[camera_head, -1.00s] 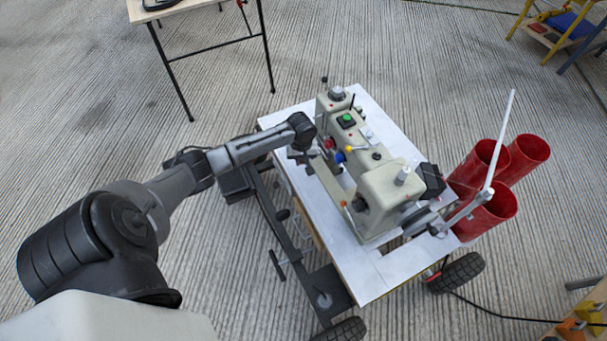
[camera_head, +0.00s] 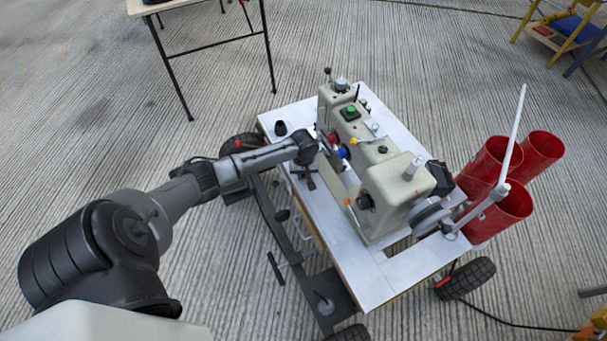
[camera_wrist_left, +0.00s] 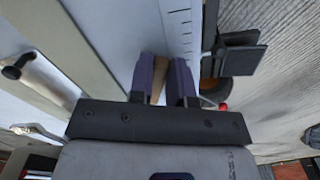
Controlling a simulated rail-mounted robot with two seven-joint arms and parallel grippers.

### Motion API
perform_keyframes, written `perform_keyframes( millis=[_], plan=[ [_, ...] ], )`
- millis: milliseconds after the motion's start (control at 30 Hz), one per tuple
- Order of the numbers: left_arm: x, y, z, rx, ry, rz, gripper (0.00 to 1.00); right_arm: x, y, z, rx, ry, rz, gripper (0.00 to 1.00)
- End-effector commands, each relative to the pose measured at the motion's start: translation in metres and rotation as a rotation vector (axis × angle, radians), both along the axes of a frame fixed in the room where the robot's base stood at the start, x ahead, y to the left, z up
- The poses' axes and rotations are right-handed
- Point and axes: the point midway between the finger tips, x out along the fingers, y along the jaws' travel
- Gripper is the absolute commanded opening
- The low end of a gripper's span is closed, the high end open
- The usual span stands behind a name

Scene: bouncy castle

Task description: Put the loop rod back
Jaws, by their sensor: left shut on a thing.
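My left gripper (camera_head: 308,176) is over the white table top (camera_head: 365,276), on the near side of the beige sewing machine (camera_head: 396,188). In the left wrist view its two dark fingers (camera_wrist_left: 162,82) are close together, with a narrow tan strip showing between them. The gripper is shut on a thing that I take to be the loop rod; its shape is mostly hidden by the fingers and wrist. I cannot tell whether it touches the machine or table. My right gripper is not in view.
A small dark cup (camera_head: 281,128) stands on the table's far left part. Red cylinders (camera_head: 500,214) and a slanted pale rod (camera_head: 513,135) stand at the right end. Wheels (camera_head: 466,277) stick out below the table. Another table (camera_head: 165,8) is at the back left.

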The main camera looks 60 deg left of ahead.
Motion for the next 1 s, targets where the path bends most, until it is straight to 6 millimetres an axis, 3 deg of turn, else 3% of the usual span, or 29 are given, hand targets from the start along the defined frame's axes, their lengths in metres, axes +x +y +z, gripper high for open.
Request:
perform_keyframes(
  millis=[200,233,500,800,1000],
  plan=[
    [0.0,0.0,-0.003,-0.001,0.0,0.0,0.0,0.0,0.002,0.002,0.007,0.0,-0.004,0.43],
    [0.0,0.0,-0.003,0.0,0.0,0.0,0.2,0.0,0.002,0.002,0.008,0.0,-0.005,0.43],
    [0.0,0.0,-0.003,0.0,0.0,0.0,0.43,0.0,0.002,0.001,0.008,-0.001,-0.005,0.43],
    [0.0,0.001,0.0,0.001,0.0,0.0,0.43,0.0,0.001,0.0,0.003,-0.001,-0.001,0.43],
    [0.0,0.001,0.036,0.001,0.0,0.001,0.43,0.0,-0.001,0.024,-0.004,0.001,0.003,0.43]
  ],
)
